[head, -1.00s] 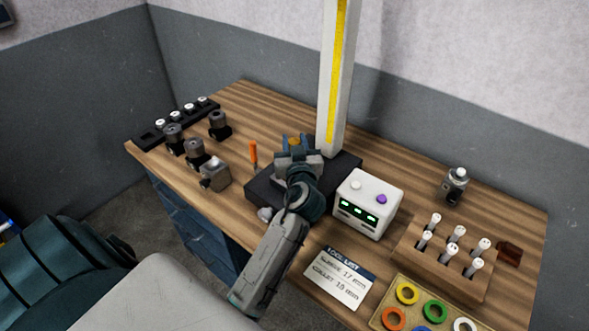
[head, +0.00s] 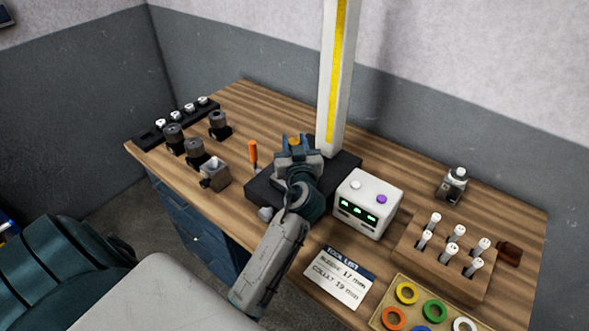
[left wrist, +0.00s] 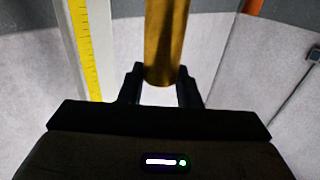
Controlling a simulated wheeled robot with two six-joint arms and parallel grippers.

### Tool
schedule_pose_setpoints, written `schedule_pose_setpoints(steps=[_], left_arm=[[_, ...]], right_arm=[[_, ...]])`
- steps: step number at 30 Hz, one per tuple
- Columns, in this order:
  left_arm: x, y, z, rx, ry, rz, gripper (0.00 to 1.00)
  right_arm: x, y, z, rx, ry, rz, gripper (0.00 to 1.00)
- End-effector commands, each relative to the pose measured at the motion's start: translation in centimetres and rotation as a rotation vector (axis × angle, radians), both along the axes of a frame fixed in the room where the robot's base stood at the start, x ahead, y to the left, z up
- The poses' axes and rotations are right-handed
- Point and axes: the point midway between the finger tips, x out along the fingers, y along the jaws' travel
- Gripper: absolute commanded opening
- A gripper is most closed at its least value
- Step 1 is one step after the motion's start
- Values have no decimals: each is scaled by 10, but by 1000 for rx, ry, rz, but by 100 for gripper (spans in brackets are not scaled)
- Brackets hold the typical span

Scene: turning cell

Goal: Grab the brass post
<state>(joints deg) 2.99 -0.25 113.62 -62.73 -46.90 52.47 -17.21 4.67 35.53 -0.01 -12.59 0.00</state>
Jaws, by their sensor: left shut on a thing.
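The brass post (left wrist: 167,40) stands out clearly in the left wrist view, between the two dark fingers of my left gripper (left wrist: 162,88). In the head view only its round golden top (head: 294,141) shows, and the rest is hidden by my gripper and wrist. My left gripper (head: 294,145) is shut on the post, above the black base (head: 262,187) of the tall white column. My right gripper is not in view.
The white column (head: 334,90) with a yellow scale stands right behind the gripper. A white box with green displays (head: 366,204) is close on the right.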

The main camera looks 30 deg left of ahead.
Motion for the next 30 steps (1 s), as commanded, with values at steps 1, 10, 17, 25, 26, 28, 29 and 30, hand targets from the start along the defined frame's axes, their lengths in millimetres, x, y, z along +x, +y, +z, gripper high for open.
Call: schedule_pose_setpoints(steps=[1, 10, 17, 25, 26, 28, 29, 30], left_arm=[[-1, 0, -10, -11, 19, 3, 0], [-1, 0, -6, -8, 11, 2, 0], [0, 0, 3, -7, 6, 2, 0], [0, 0, 28, -1, -3, 1, 0], [0, 0, 31, 0, -6, 0, 0], [0, 0, 37, 1, -7, -1, 0], [-3, 0, 36, 1, -4, -1, 0], [-6, 0, 36, 1, -4, 0, 0]], right_arm=[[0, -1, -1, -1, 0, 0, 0], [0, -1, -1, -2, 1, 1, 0], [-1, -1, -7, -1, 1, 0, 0], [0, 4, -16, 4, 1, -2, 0], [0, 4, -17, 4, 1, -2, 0], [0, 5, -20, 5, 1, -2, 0], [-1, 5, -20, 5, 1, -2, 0], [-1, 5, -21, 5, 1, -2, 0]])
